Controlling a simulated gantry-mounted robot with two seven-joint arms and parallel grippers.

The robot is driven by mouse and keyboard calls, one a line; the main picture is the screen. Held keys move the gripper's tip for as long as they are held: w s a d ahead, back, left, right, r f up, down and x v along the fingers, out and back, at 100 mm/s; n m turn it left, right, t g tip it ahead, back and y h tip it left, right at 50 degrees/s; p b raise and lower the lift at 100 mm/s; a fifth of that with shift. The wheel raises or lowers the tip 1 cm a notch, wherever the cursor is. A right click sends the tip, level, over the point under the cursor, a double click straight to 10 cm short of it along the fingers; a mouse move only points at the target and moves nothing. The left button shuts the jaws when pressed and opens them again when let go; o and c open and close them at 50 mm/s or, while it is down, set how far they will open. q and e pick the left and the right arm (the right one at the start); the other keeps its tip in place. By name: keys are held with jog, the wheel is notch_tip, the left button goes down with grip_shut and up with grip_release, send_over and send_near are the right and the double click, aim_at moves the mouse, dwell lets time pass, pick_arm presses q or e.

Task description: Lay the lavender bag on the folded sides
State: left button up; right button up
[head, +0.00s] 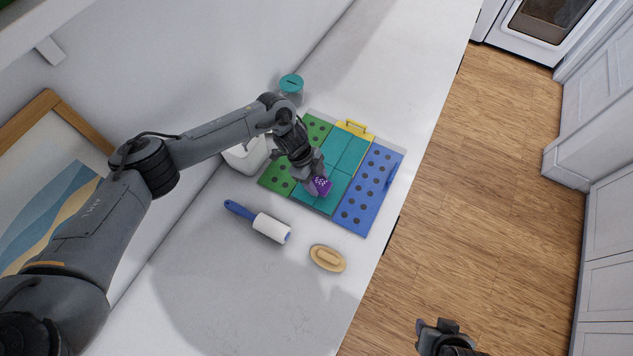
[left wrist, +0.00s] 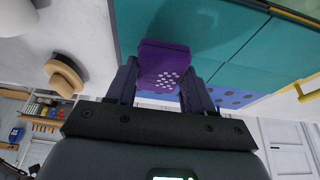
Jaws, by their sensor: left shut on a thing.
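The lavender bag (head: 321,186) is a small purple block with white dots. My left gripper (head: 314,180) is shut on it, over the near end of a flat teal piece (head: 334,167) with straight seam lines, which looks like the folded sides. The left wrist view shows the bag (left wrist: 162,60) between both fingers with the teal piece (left wrist: 240,35) behind it. I cannot tell whether the bag touches the teal. My right gripper (head: 437,327) is at the bottom right, over the floor; its jaw state is unclear.
Around the teal piece are a dotted green panel (head: 317,130), a dotted blue panel (head: 367,197) and a yellow panel with a handle (head: 355,127). A lint roller (head: 270,227) and a wooden brush (head: 327,258) lie nearer. A teal-lidded jar (head: 291,84) stands behind.

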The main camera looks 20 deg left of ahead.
pick_arm(q)
notch_tip(320, 180, down, 2)
dwell(0.4)
jog(key=shift+f, duration=0.3)
jog(key=o, duration=1)
jog(key=shift+r, duration=0.1)
